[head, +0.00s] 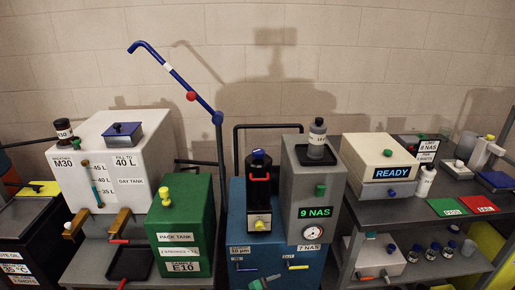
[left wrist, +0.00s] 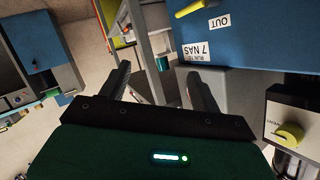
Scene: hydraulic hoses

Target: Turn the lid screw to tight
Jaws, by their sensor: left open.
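I cannot tell for certain which part is the lid screw. On the blue cart (head: 238,262) in the head view stands a black filter housing (head: 258,190) with a blue top (head: 258,157), a red handle (head: 260,179) and a yellow knob (head: 259,225) at its front. My left gripper (left wrist: 158,72) is open in the left wrist view, with nothing between its fingers. The blue cart's side with the labels OUT and 7 NAS (left wrist: 235,35) is close by at upper right. A yellow knob (left wrist: 289,135) on a pale panel is at right. Neither gripper shows in the head view.
A grey unit (head: 299,185) reading 9 NAS stands right of the housing. A green pack tank (head: 180,215) and the white day tank (head: 125,165) are at left, with a blue pump lever (head: 172,75) behind. A grey shelf (head: 415,240) is at right.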

